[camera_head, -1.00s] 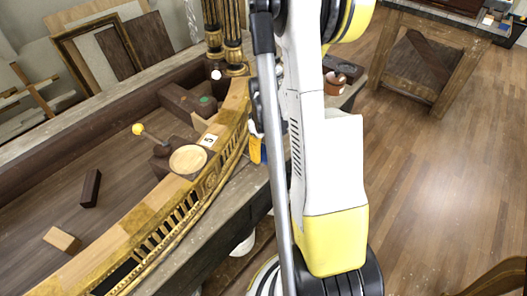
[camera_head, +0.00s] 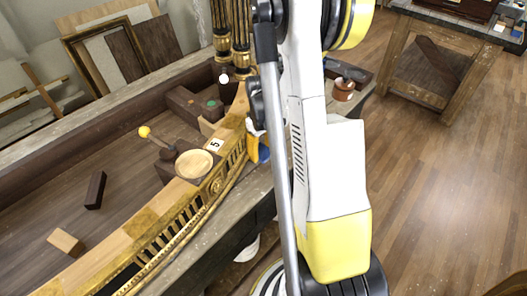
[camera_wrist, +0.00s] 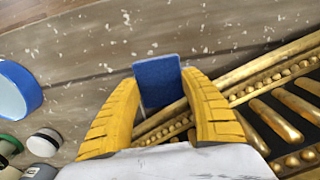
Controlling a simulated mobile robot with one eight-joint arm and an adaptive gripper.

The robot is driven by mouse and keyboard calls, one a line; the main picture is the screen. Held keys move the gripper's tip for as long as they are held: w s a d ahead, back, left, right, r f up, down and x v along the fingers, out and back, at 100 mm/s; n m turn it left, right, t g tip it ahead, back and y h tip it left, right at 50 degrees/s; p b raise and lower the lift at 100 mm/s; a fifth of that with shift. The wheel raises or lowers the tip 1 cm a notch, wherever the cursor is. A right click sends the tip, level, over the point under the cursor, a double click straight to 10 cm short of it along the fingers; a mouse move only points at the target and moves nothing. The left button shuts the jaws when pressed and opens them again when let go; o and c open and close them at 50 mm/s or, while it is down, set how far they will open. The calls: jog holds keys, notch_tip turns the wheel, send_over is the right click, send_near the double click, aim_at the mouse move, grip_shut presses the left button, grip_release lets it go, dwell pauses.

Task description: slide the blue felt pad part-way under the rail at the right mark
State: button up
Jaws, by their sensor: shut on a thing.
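The blue felt pad (camera_wrist: 158,80) is between the yellow fingertips of my gripper (camera_wrist: 160,82) in the wrist view. The gripper is shut on it. The pad's lower edge is close to the gilt rail (camera_wrist: 262,72); I cannot tell whether any of it is under the rail. In the head view my gripper (camera_head: 258,148) is beside the outer face of the gilt rail (camera_head: 205,196), partly hidden behind my arm. A little of the blue pad (camera_head: 264,155) shows there. I cannot make out the right mark.
A worn wooden bench top (camera_wrist: 85,75) lies along the rail. A blue-rimmed round thing (camera_wrist: 18,90) and several small round pieces (camera_wrist: 45,142) are at the left in the wrist view.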

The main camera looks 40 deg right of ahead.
aim_at(262, 151)
jog(key=o, duration=1.2)
jog(key=shift+w, duration=0.45)
jog(key=shift+c, duration=0.2)
jog(key=shift+r, duration=0.1)
notch_tip(262, 151, up, 12)
jog(key=shift+s, duration=0.35)
jog(key=shift+d, duration=0.1)
